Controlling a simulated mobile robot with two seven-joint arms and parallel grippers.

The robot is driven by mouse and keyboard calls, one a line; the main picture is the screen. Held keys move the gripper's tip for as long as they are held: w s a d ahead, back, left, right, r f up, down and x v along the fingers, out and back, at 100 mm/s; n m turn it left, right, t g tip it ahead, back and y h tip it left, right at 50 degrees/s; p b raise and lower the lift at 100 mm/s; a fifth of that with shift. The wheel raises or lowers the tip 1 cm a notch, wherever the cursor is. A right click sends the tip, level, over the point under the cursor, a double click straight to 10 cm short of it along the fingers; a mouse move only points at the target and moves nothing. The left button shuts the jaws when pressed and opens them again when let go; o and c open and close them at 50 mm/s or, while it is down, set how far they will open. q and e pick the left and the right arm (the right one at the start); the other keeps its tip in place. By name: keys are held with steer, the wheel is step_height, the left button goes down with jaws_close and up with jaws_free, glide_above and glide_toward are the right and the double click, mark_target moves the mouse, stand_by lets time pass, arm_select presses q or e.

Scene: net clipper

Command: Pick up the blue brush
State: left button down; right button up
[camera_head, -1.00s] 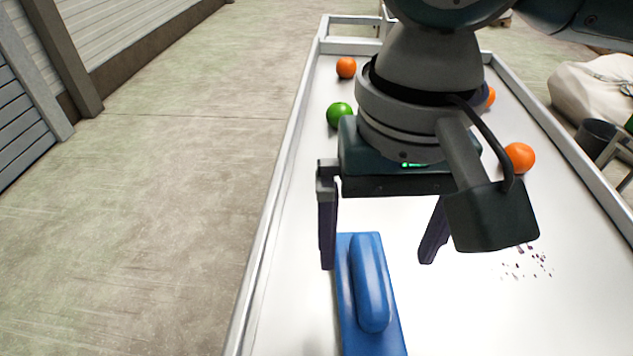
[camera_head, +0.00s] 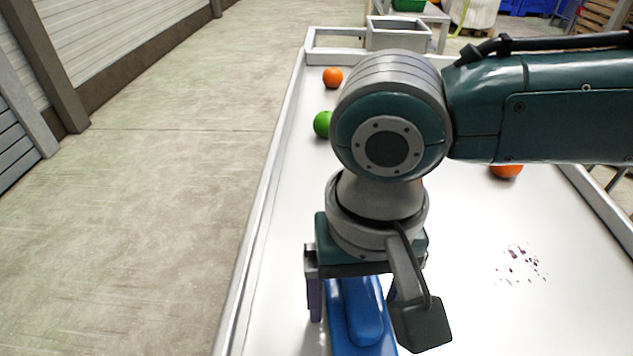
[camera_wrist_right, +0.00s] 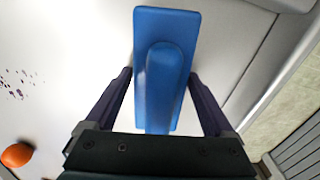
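The blue brush (camera_head: 360,320) lies on the white table near its left edge, with its rounded handle facing up. It also shows in the right wrist view (camera_wrist_right: 166,80), running lengthwise between the fingers. My right gripper (camera_head: 352,308) is over the brush and points down. Its fingers are apart, one on each side of the brush, and the wrist view shows gaps between the fingers (camera_wrist_right: 160,74) and the handle. Part of the brush is hidden under the gripper in the head view. My left gripper is not in view.
The white table (camera_head: 460,320) has a raised rim. Orange fruits (camera_head: 333,77) (camera_head: 506,171) and a green fruit (camera_head: 322,124) lie farther back. Dark crumbs (camera_head: 522,264) are scattered to the right of the brush. A grey bin (camera_head: 399,35) stands at the far end.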

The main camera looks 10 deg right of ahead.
mark_target(360, 281)
steer(key=c, duration=1.1)
steer(key=shift+c, duration=0.2)
steer(key=shift+r, duration=0.1)
step_height(360, 281, up, 20)
steer(key=p, duration=0.3)
